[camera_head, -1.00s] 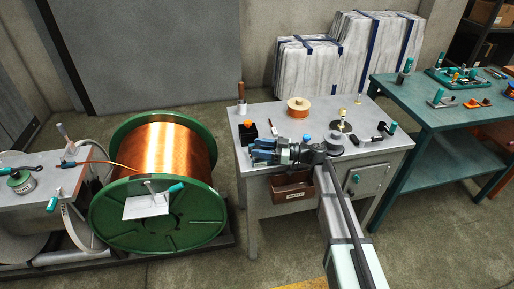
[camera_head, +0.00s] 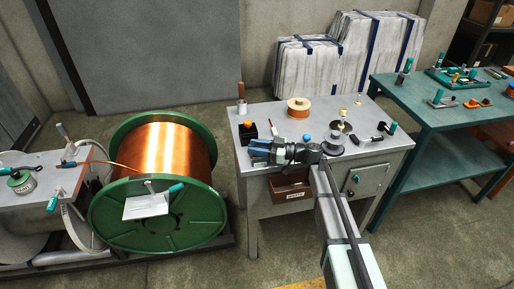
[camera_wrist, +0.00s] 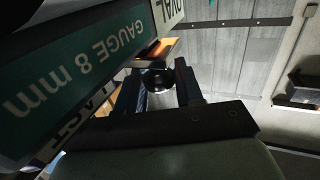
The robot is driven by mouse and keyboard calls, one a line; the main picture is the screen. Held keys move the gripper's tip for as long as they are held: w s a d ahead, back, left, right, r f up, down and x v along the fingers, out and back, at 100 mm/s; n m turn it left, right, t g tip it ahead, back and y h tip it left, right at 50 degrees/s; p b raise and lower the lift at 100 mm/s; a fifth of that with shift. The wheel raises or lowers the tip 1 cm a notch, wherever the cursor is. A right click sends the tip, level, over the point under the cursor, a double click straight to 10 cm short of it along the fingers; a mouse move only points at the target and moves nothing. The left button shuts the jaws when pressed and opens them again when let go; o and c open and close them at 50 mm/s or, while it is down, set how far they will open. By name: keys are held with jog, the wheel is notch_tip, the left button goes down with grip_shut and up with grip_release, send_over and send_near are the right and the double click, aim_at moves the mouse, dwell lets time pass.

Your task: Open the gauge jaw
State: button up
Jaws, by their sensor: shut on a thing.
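A dark green label reading "GAUGE 8 mm" (camera_wrist: 85,65) fills the upper left of the wrist view, very close to the camera. A pale plate ending in "OVAL" (camera_wrist: 168,14) is beside it. My gripper (camera_wrist: 158,82) is shut on a dark round knob (camera_wrist: 155,79), which sits between the two fingers. In the head view my gripper (camera_head: 260,150) is at the front left of the grey bench, with blue fingers pointing left. The gauge jaw itself cannot be made out; the gripper and the label hide much of that area.
The grey bench (camera_head: 330,118) carries a copper spool (camera_head: 298,107), a black block with an orange top (camera_head: 248,131) and small fittings. A brown bin (camera_head: 290,187) is below its front edge. The large green reel of copper wire (camera_head: 165,145) stands to the left.

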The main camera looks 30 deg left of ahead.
jog(key=shift+r, duration=0.15)
jog(key=shift+c, duration=0.2)
jog(key=m, duration=0.1)
jog(key=m+h, duration=0.1)
jog(key=shift+w+a+r+m, duration=0.3)
jog(key=shift+w+a+r, duration=0.05)
jog(key=shift+w+r, duration=0.05)
jog(key=m+h, duration=0.1)
jog(key=w+a+m+h, duration=0.1)
jog(key=m, duration=0.1)
jog(key=shift+w+a+r+m, duration=0.2)
jog(key=shift+r+m, duration=0.1)
jog(key=shift+r, duration=0.1)
jog(key=shift+c, duration=0.3)
jog(key=shift+w+a+r+m+h, duration=0.1)
jog(key=shift+w+a+m+h, duration=0.35)
jog(key=shift+m, duration=0.55)
jog(key=shift+w+a+m+g+h, duration=0.3)
jog(key=shift+m+g+h, duration=0.15)
jog(key=shift+m, duration=0.35)
jog(key=shift+w+a+m+g+h, duration=0.3)
jog(key=shift+m+h, duration=0.2)
jog(key=shift+m, duration=0.3)
jog(key=o, duration=0.6)
jog(key=shift+f, duration=0.2)
jog(key=shift+o, duration=0.2)
jog(key=shift+d, duration=0.1)
